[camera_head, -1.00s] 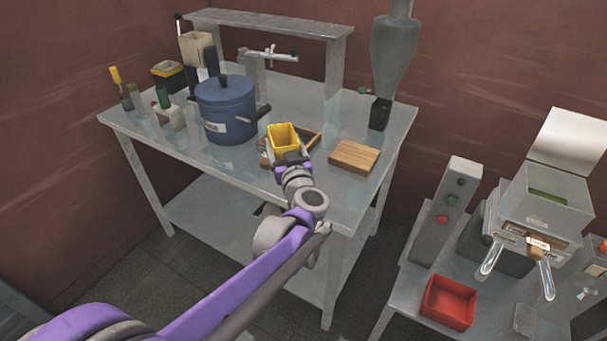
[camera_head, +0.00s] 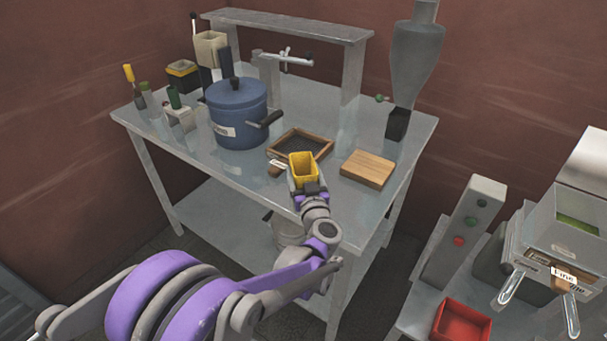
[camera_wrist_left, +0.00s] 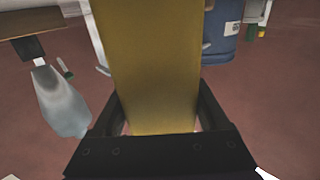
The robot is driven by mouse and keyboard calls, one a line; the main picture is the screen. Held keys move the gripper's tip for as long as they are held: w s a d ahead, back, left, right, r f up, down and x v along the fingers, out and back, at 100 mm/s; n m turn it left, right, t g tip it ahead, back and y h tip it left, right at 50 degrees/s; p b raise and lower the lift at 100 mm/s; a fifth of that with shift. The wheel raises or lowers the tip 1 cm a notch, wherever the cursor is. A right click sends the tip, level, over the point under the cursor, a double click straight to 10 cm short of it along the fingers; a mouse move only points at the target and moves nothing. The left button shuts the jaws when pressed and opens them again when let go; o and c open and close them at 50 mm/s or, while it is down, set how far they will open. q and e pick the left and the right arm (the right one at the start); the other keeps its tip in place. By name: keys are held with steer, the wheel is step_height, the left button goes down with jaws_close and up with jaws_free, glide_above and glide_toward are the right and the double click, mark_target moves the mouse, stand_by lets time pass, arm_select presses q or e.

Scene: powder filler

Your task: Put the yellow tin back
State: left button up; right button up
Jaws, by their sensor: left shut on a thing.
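The yellow tin (camera_head: 303,170) is open-topped and held upright by my left gripper (camera_head: 305,184), which is shut on it. In the head view they are at the front edge of the metal table (camera_head: 230,178), in front of a wooden tray (camera_head: 322,143). Whether the tin touches the table cannot be told. In the left wrist view the tin (camera_wrist_left: 148,65) fills the middle between the fingers of the gripper (camera_wrist_left: 160,125). My right gripper is not in view.
A blue pot (camera_head: 238,112) stands left of the tray, a wooden block (camera_head: 367,169) to its right. A black-and-yellow tin (camera_head: 183,75) stands at the back left. A grey hopper (camera_head: 415,60) rises at the back right. A red bin (camera_head: 462,322) is at the lower right.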

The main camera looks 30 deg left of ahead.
arm_select(q)
steer(key=shift+f, duration=0.25)
steer(key=shift+f, duration=0.15)
steer(key=o, duration=1.5)
steer(key=shift+r, duration=0.2)
